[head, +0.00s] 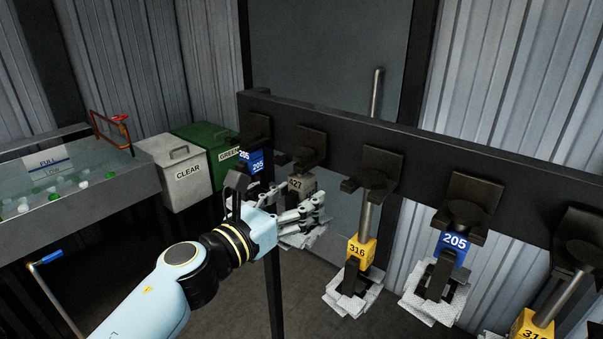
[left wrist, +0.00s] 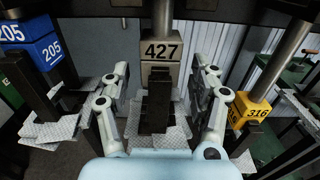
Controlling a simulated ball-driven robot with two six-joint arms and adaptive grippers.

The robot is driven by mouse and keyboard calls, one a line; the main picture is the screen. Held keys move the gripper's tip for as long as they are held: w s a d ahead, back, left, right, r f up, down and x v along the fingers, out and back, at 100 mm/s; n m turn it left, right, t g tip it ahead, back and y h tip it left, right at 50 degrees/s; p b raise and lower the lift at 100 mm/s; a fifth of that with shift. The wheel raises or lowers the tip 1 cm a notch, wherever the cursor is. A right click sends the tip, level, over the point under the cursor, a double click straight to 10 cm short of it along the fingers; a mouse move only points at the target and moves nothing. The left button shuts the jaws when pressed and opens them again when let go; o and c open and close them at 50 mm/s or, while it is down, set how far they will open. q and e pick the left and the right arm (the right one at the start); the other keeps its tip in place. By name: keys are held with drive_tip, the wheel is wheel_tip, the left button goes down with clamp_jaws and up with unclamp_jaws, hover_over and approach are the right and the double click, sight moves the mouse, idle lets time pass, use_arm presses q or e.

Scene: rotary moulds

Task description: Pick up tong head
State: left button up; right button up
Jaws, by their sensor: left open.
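Several tong heads hang in a row from the dark rack. The one with a tan block marked 427 (left wrist: 160,50) is straight ahead in the left wrist view, with a dark upright bar and silver tread plates below it. In the head view its block (head: 297,186) is partly hidden by my gripper. My left gripper (head: 308,207) is open. In the left wrist view its fingers (left wrist: 162,92) stand on either side of the 427 tong head, apart from its block. My right gripper is not in view.
Blue 205 (left wrist: 33,42) and yellow 316 (left wrist: 250,112) tong heads hang close on either side. The dark rack beam (head: 340,126) runs above. Clear (head: 178,172) and green (head: 205,143) bins and a water tank (head: 130,183) stand at left.

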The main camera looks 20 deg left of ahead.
use_arm(q)
drive_tip(key=shift+x, duration=0.9)
drive_tip(key=shift+s, duration=0.1)
drive_tip(key=shift+c, duration=0.6)
drive_tip(key=shift+f, duration=0.1)
clamp_jaws()
